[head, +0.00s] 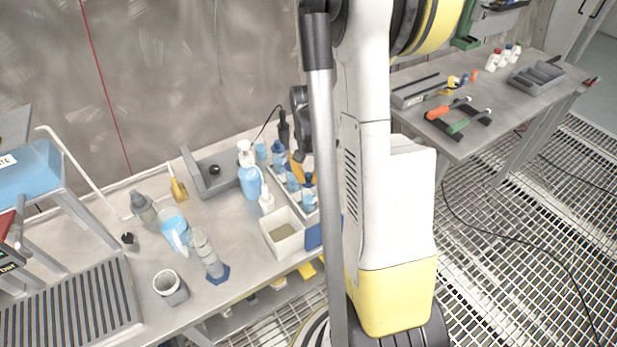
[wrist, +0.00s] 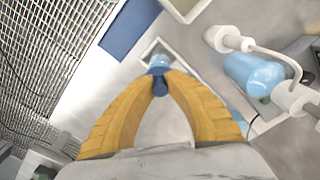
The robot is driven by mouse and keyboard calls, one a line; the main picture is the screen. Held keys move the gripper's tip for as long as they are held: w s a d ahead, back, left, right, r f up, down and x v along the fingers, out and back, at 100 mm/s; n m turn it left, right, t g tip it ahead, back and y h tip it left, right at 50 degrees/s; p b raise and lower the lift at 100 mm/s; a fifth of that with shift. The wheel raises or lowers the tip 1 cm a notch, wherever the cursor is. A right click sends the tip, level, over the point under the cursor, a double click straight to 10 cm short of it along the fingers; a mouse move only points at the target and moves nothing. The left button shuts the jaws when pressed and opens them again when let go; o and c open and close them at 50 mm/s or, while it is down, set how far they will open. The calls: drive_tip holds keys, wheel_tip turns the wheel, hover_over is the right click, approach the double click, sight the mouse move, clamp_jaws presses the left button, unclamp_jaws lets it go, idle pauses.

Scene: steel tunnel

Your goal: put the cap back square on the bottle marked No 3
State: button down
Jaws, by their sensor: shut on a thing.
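My gripper (wrist: 160,84) has yellow fingers closed on a small dark blue cap (wrist: 158,87) in the wrist view. A light blue bottle (wrist: 159,61) shows just beyond the fingertips, in a pale rack. Whether the cap touches this bottle I cannot tell. One bottle with a dark blue cap (head: 308,190) stands at the rack's near end. No number is readable, so I cannot tell which bottle is No 3.
A pump bottle (head: 250,180) and a white open bin (head: 283,238) stand close to the rack. Other bottles (head: 175,230) stand left, near a grey cup (head: 170,287).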

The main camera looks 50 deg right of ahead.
drive_tip(key=shift+f, duration=0.1)
drive_tip(key=shift+f+b, duration=0.6)
drive_tip(key=shift+b, duration=0.1)
drive_tip(key=shift+f+b, duration=0.25)
drive_tip(key=shift+b, duration=0.1)
idle(0.8)
drive_tip(key=c, duration=0.7)
unclamp_jaws()
drive_tip(key=shift+r, duration=0.15)
